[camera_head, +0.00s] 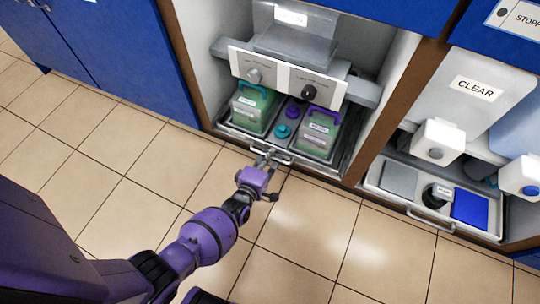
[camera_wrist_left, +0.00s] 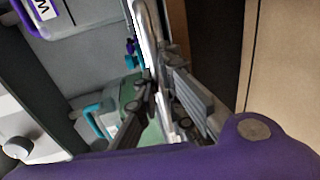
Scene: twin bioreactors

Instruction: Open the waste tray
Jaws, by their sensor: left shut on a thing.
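The waste tray (camera_head: 232,131) is a grey tray low in the left bay, its front edge about level with the cabinet front. It carries two green containers, one with a blue handle (camera_head: 252,108) and one with a purple handle (camera_head: 319,133). Its metal bar handle (camera_head: 284,159) runs along the front; the bar also shows in the left wrist view (camera_wrist_left: 147,28). My left gripper (camera_head: 266,157) is shut on this handle, with a finger on each side of the bar in the wrist view (camera_wrist_left: 163,82). My right gripper is not in view.
Teal and purple caps (camera_head: 283,131) sit between the containers. A second tray (camera_head: 405,208) with a blue block (camera_head: 471,207) stands in the right bay, past a brown post. The tiled floor (camera_head: 330,235) in front is clear.

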